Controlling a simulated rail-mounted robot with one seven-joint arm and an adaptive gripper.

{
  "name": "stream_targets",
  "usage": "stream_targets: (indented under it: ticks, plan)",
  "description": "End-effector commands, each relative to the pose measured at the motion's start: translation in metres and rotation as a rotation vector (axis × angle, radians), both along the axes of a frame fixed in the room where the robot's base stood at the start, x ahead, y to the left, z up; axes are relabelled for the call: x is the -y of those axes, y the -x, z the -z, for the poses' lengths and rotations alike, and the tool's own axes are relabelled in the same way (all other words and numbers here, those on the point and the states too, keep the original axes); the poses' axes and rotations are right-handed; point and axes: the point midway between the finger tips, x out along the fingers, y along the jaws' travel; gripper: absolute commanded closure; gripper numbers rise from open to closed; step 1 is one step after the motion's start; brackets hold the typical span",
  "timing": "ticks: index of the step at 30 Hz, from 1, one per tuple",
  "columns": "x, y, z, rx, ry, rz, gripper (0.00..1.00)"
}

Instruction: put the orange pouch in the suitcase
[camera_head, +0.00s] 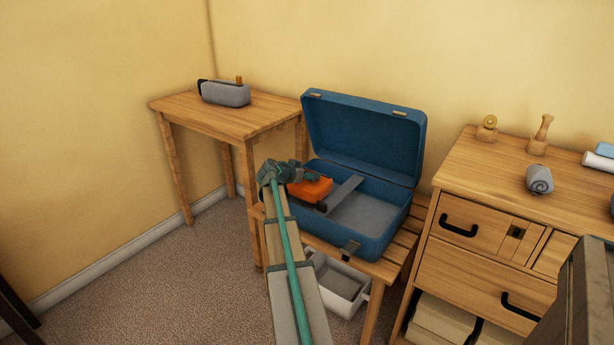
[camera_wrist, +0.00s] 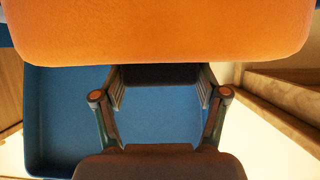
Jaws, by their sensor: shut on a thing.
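The orange pouch (camera_head: 311,188), with a dark end, is at the left part of the open blue suitcase (camera_head: 374,239). My gripper (camera_head: 297,176) is shut on the pouch; its fingers are mostly hidden in the head view. In the wrist view the pouch (camera_wrist: 160,30) fills the top, and a dark part lies between the fingers of my gripper (camera_wrist: 160,88). Blue suitcase surface (camera_wrist: 50,110) shows below it. I cannot tell whether the pouch touches the suitcase floor. The lid stands upright at the back.
A grey divider (camera_head: 343,193) crosses the suitcase; the right compartment is empty. The suitcase sits on a slatted wooden bench (camera_head: 398,250), with a white bin (camera_head: 347,283) below. A side table (camera_head: 245,122) bears a grey pouch (camera_head: 226,94). A dresser (camera_head: 480,190) stands right.

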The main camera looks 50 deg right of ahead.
Motion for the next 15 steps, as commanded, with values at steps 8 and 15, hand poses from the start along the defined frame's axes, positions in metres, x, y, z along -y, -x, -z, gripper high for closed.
stream_targets:
  ticks: [8, 15]
  plan:
    - [0.0003, -0.0001, 0.0004, 0.0, 0.002, -0.001, 0.97]
    - [0.0002, -0.0001, 0.0071, 0.0, 0.002, -0.001, 0.97]
